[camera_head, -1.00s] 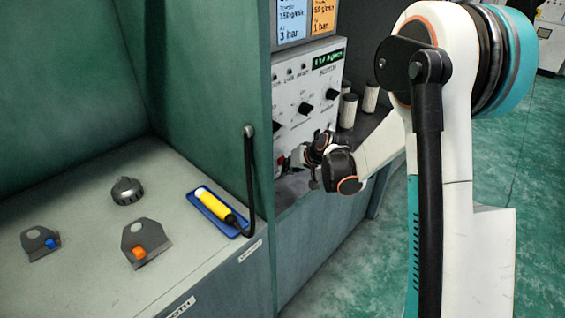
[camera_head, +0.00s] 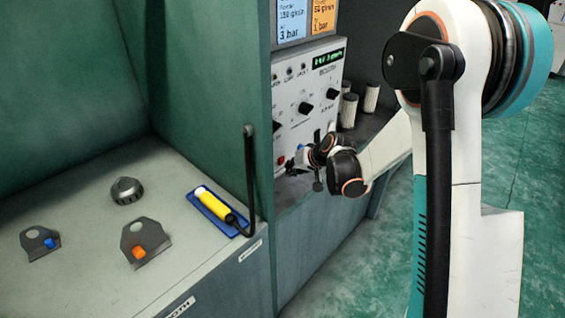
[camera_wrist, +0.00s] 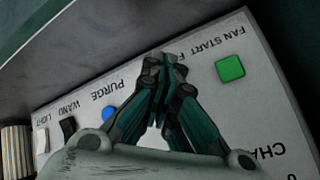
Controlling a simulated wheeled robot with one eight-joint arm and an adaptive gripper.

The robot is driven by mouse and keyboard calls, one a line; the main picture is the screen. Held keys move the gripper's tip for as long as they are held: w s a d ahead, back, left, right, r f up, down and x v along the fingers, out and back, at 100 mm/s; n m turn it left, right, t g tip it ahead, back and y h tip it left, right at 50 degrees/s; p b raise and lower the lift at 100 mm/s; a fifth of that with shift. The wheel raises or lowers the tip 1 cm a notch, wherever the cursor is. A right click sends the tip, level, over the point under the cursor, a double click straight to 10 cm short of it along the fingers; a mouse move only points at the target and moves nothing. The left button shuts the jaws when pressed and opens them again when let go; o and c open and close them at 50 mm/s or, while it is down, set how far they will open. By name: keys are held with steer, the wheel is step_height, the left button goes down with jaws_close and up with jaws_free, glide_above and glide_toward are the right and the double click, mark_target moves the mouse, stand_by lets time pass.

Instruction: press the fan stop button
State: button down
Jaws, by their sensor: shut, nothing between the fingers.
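The white control panel (camera_head: 312,90) stands at the middle of the head view, with a red button (camera_head: 282,160) low on its left side. The panel also fills much of the wrist view (camera_wrist: 262,85), upside down. There a green button (camera_wrist: 230,68) sits by the label FAN START, and a blue button (camera_wrist: 109,114) by PURGE. Between them a label beginning with F is mostly covered by my fingers, and no stop button shows. My gripper (camera_head: 297,162) is low in front of the panel. Its fingertips (camera_wrist: 166,62) are together and empty; contact cannot be told.
White ribbed cylinders (camera_head: 349,110) stand right of the panel. A green partition (camera_head: 210,70) is on the left. A black bar (camera_head: 249,180) rises at the bench edge.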

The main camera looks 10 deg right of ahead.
stand_by(0.3)
steer(key=shift+s+d+b, duration=0.15)
steer(key=shift+s+d, duration=0.6)
steer(key=shift+s, duration=0.3)
steer(key=shift+s+d+b, duration=0.15)
steer(key=shift+s+d, duration=0.55)
steer(key=shift+s, duration=0.3)
steer(key=s+a+r+n+h, duration=0.1)
steer(key=s+r+h, duration=0.1)
steer(key=s+r, duration=0.75)
steer(key=s+a+r+h, duration=0.1)
steer(key=s+r, duration=0.5)
steer(key=s, duration=0.7)
steer(key=s+d+h, duration=0.1)
steer(key=s, duration=0.8)
steer(key=shift+d+r, duration=0.15)
steer(key=shift+d, duration=0.1)
steer(key=shift+a, duration=0.1)
